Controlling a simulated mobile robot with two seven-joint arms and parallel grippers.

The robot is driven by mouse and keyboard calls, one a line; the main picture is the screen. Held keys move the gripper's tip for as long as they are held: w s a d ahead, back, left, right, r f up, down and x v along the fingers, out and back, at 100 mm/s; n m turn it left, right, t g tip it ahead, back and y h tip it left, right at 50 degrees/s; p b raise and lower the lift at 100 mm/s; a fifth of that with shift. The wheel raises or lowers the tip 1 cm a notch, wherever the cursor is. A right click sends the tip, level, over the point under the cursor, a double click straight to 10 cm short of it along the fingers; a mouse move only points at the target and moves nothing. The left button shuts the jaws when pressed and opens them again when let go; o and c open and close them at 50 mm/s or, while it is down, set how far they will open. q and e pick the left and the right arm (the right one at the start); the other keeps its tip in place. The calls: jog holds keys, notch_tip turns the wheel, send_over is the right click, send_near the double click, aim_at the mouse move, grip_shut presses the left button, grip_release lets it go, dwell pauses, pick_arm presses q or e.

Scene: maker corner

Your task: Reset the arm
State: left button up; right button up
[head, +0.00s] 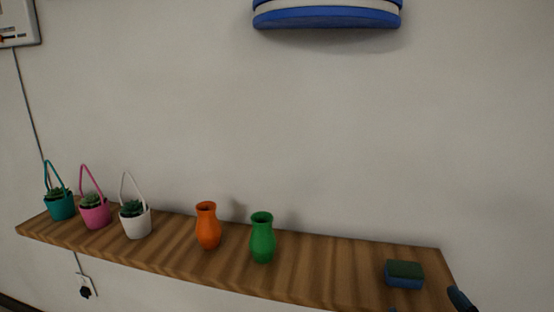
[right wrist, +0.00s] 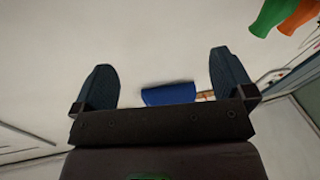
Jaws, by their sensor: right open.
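My right gripper (right wrist: 164,80) shows in the right wrist view with its two dark fingers wide apart. Nothing is seen gripped between them. A blue shape (right wrist: 168,95) shows between the fingers behind the gripper's dark bar; I cannot tell what it is or how far off. In the head view a dark tip (head: 461,299), likely a finger of my right gripper, shows at the lower right, by the right end of the wooden shelf (head: 330,262). My left gripper is in neither view.
On the shelf stand teal (head: 61,206), pink (head: 95,214) and white (head: 136,223) planters, an orange vase (head: 208,228), a green vase (head: 262,240) and a green-and-blue sponge (head: 404,274). A blue-and-white fixture (head: 327,17) is on the wall above. The wall between is bare.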

jog(key=s+d+f+m+g+h, duration=0.4)
jog(key=s+f+g, duration=0.45)
jog(key=f, duration=0.55)
jog(key=s+f+g+y, duration=0.1)
jog(key=s+f+g, duration=0.25)
jog(key=s, duration=0.35)
jog(key=s+f+g+y, duration=0.1)
jog(key=s+f+g, duration=0.25)
jog(key=s, duration=0.35)
jog(key=w+a+f+t, duration=0.1)
jog(key=w+f+t, duration=0.7)
jog(key=f, duration=0.1)
jog(key=shift+f+y, duration=0.25)
jog(key=shift+y, duration=0.05)
